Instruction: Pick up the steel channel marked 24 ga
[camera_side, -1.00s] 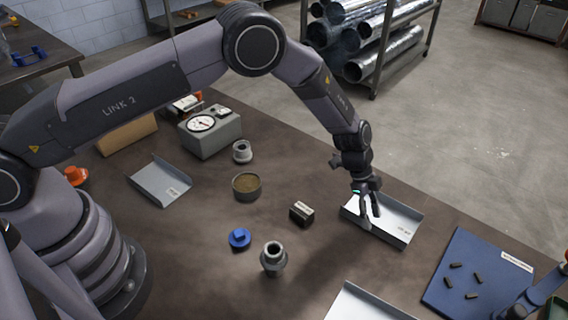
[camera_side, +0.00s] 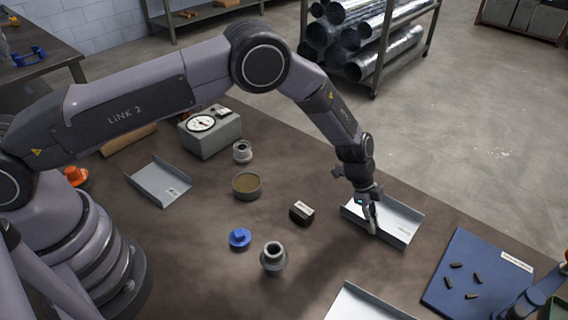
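Three light steel channels lie on the brown table. One channel (camera_side: 403,225) is at the right of centre, with a small reddish marking near its right end that is too small to read. A second channel (camera_side: 158,182) lies at the left with a small label, also unreadable. A third channel (camera_side: 362,304) is cut off by the bottom edge. My gripper (camera_side: 372,228) points down at the right-hand channel, with its fingers low at the channel's near side. The fingers overlap in this view, so I cannot tell whether they are closed on the wall.
A grey gauge box (camera_side: 210,133), a ring fitting (camera_side: 242,151), a round tin (camera_side: 246,185), a dark block (camera_side: 301,212), a blue cap (camera_side: 239,238) and a grey fitting (camera_side: 273,257) stand on the table. A blue mat (camera_side: 447,272) with several dark pieces lies at the right.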

